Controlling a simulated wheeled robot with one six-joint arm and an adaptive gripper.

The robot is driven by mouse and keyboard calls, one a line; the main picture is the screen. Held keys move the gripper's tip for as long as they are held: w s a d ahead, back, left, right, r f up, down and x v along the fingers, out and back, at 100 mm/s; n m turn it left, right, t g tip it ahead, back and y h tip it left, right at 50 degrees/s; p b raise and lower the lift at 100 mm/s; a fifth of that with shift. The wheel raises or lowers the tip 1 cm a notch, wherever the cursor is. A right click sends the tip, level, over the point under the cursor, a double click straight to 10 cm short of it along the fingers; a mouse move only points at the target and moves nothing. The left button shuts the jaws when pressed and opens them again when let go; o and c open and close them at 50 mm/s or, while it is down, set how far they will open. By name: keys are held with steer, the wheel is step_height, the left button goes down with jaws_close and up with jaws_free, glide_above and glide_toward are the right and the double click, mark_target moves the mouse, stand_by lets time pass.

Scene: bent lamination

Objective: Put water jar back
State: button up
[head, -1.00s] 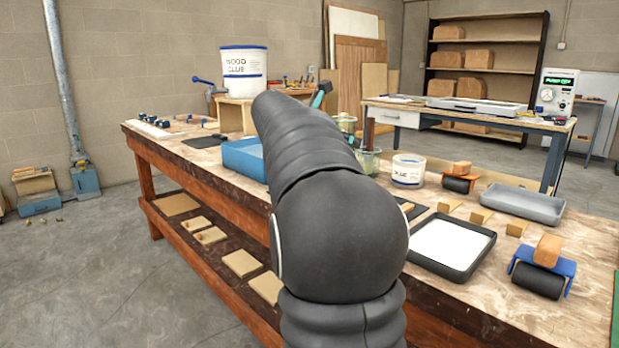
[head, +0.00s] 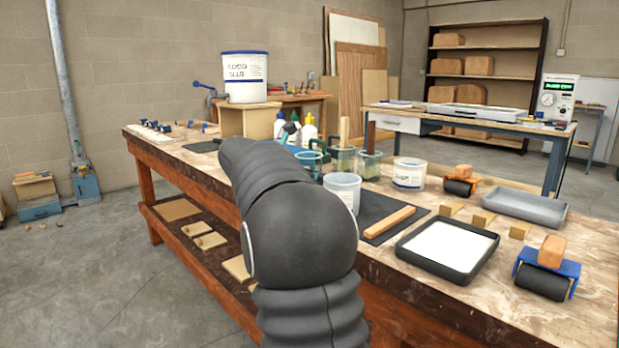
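Several clear jars stand on the bench behind my arm. A greenish jar (head: 343,161) has a wooden stick rising from it, with another greenish jar (head: 369,165) to its right. A bluish clear jar (head: 309,159) is to its left, partly hidden. A pale translucent container (head: 343,189) stands nearer, on a dark mat. I cannot tell which is the water jar. My arm covers the middle of the view. A small dark and teal piece past it may be part of my gripper (head: 290,131); the fingers and anything in them are hidden.
A wooden bar (head: 389,222) lies on the dark mat (head: 372,208). A white-filled tray (head: 447,247), glue tub (head: 409,173), rollers (head: 546,268) and a grey tray (head: 524,205) crowd the right. Bottles (head: 309,131) and a wood glue bucket (head: 244,77) stand at the back.

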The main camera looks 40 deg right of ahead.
steer(key=shift+f, duration=0.1)
steer(key=o, duration=1.4)
steer(key=shift+f, duration=0.1)
steer(key=shift+r, duration=0.25)
steer(key=v, duration=1.2)
steer(key=shift+p, duration=0.3)
steer(key=s+a+f+m+t+y, duration=0.1)
steer(key=s+a+f+m+y, duration=0.3)
steer(key=s+a+f+m, duration=0.2)
steer(key=s+a+f+m+t+y, duration=0.2)
steer(key=s+a+f+m+y, duration=0.3)
steer(key=s+a+f, duration=0.3)
steer(key=s+a+f+m+t+y, duration=0.1)
steer(key=s+a+f+m+y, duration=0.3)
steer(key=s+a+f+m, duration=0.4)
steer(key=shift+s+a, duration=0.6)
steer(key=shift+s, duration=0.6)
steer(key=shift+s+a, duration=0.6)
steer(key=shift+s, duration=0.6)
steer(key=shift+s+a, duration=0.6)
steer(key=shift+s, duration=0.6)
